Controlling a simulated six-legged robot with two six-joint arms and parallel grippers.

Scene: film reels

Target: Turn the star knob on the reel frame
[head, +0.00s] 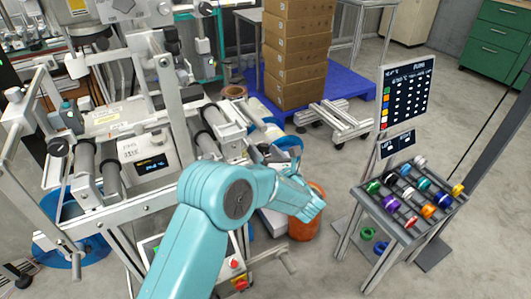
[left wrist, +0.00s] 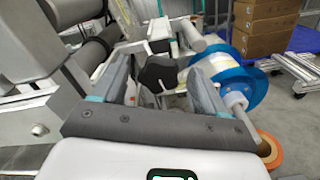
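The black star knob (left wrist: 157,75) shows in the left wrist view on the reel frame, at the end of a grey metal part. My left gripper (left wrist: 161,70) is open, with one grey finger on each side of the knob. A gap shows between the knob and each finger, so it does not look gripped. In the head view my teal left arm reaches over to the right side of the reel frame (head: 140,210). There its gripper (head: 272,158) is small and partly hidden by the arm, and I cannot make out the knob. My right gripper is not in view.
A blue-flanged reel (left wrist: 240,92) sits right of the knob, close to the right finger. A rack of coloured spools (head: 362,198) stands at right; stacked cartons (head: 297,60) stand on a blue pallet behind.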

